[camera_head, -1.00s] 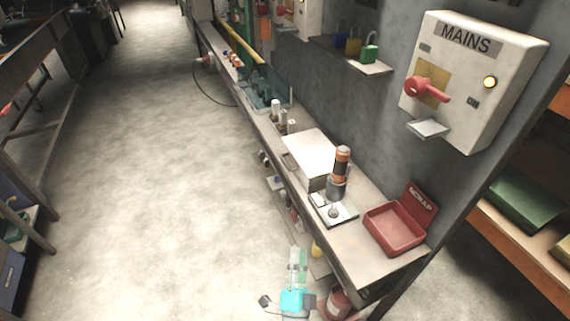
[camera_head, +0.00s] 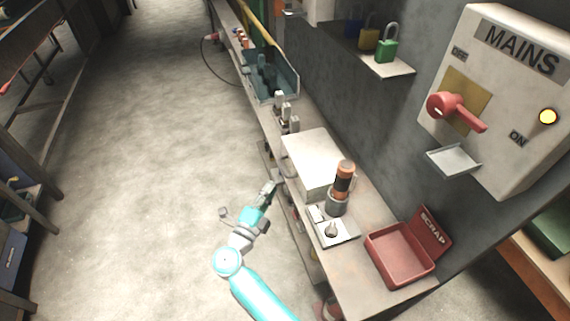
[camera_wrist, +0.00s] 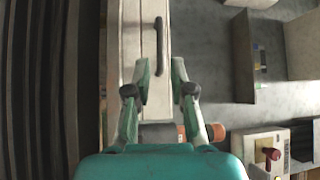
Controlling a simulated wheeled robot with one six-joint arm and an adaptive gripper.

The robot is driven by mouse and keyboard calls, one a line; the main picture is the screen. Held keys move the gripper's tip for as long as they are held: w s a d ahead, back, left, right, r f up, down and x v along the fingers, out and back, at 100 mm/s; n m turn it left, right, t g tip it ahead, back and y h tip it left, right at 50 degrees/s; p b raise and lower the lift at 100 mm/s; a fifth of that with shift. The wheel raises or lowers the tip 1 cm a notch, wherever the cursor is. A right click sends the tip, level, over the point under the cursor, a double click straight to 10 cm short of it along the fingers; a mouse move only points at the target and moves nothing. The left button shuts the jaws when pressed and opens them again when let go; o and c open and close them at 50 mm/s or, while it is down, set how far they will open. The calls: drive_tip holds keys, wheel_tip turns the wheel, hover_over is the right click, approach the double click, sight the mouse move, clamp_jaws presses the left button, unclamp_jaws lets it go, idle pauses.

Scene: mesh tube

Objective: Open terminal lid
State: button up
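The terminal box is a white box (camera_head: 315,165) on the bench, and its pale lid faces up in the head view. In the wrist view a pale panel (camera_wrist: 130,40) carries a dark bar handle (camera_wrist: 158,50). I cannot tell whether this panel is the lid or a side. My gripper (camera_head: 271,188) is at the bench's front edge, just in front of the box. In the wrist view my gripper (camera_wrist: 160,66) is open, its two fingertips apart with the handle's near end between them in the picture. I cannot tell whether they touch it. The lid looks closed.
An orange and black cylinder (camera_head: 343,180) stands right of the box, behind a white plate with a knob (camera_head: 332,230). A red scrap tray (camera_head: 400,258) is further right. The mains box (camera_head: 490,90) with a red lever hangs on the wall. The floor (camera_head: 160,150) at left is clear.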

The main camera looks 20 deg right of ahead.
sight(282, 167)
drive_tip(key=x, duration=0.9)
clamp_jaws()
